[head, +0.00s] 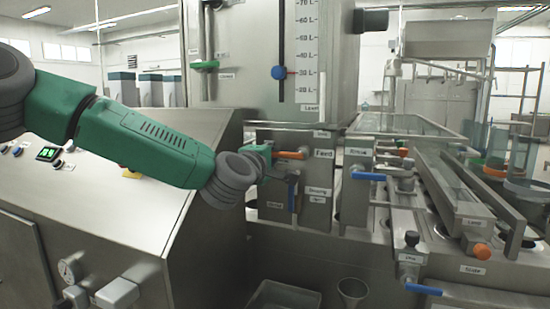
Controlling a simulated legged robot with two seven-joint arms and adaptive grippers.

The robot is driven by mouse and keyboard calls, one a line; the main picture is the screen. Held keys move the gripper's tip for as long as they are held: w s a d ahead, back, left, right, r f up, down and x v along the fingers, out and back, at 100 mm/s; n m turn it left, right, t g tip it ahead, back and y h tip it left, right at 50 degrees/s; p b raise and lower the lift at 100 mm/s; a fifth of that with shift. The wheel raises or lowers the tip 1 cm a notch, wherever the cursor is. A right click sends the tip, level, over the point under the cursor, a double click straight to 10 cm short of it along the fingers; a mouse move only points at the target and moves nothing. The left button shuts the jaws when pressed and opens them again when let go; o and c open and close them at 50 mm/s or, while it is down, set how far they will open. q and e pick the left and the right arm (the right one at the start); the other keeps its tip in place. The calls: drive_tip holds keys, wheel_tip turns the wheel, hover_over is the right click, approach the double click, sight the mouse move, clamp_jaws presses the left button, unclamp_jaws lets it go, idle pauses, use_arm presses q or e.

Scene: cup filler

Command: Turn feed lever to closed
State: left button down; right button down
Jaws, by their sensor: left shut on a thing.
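The feed lever (290,155) has an orange handle that lies about level, beside the "Feed" label (324,154) on the steel block below the tank. My left gripper (274,162) reaches in from the left and is shut on the lever near its left end. The fingers are small and partly hidden, so their exact grip is hard to see. The orange part right of the fingers is bare. My right gripper is out of view.
A blue lever (291,196) hangs upright just below, by the dosing label. A blue rinse lever (368,176) lies level to the right. The sloped control panel (120,215) stands under my left arm. A steel tank (255,60) rises behind.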

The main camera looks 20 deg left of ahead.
use_arm(q)
drive_tip(key=shift+s+f, duration=0.1)
drive_tip(key=shift+f, duration=0.45)
drive_tip(key=c, duration=1.5)
unclamp_jaws()
drive_tip(key=shift+c, duration=0.2)
drive_tip(key=shift+s+a+r, duration=0.1)
drive_tip(key=shift+a+r, duration=0.05)
drive_tip(key=shift+r, duration=0.15)
drive_tip(key=s, duration=1.2)
drive_tip(key=shift+f, duration=0.1)
